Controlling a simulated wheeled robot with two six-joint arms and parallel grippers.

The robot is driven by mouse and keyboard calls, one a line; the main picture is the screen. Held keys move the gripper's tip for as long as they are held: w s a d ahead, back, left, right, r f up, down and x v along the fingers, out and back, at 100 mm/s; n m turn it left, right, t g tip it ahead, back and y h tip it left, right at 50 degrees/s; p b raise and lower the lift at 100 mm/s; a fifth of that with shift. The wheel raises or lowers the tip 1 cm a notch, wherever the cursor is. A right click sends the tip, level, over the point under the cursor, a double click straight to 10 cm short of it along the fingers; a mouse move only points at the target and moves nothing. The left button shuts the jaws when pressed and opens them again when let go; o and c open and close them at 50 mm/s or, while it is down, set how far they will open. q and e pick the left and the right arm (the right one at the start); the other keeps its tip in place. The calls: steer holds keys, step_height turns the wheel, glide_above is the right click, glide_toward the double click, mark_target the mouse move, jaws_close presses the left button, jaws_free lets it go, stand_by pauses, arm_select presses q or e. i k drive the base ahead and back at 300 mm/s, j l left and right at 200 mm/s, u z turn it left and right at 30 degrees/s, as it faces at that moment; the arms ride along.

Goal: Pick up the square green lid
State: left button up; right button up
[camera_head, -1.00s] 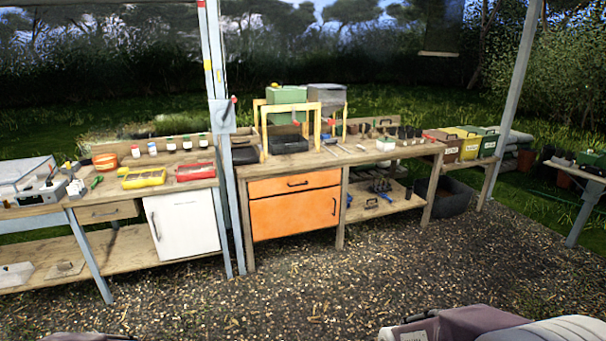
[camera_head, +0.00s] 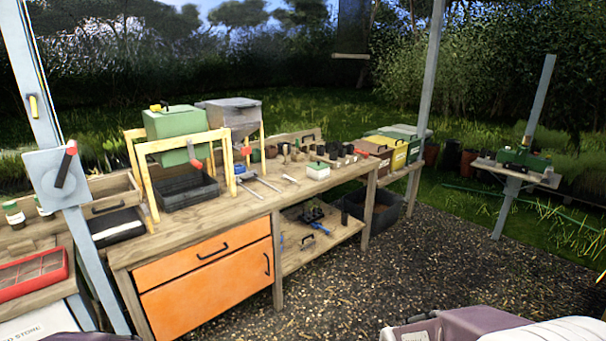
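A small white box with a square green lid (camera_head: 317,165) stands on the wooden workbench (camera_head: 228,220), right of the middle of its top. The green lid lies on top of the box. Neither of my grippers is in view.
A yellow-framed stand over a black tray (camera_head: 185,190) occupies the bench's left part. Metal tools (camera_head: 262,184) lie left of the white box, and dark pots (camera_head: 346,151) stand behind it. An orange cabinet (camera_head: 205,283) sits below. A grey post (camera_head: 62,215) rises at left. Gravel (camera_head: 400,270) is clear at right.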

mark_target(317, 165)
steer(key=i+z, duration=0.3)
steer(key=i, duration=0.7)
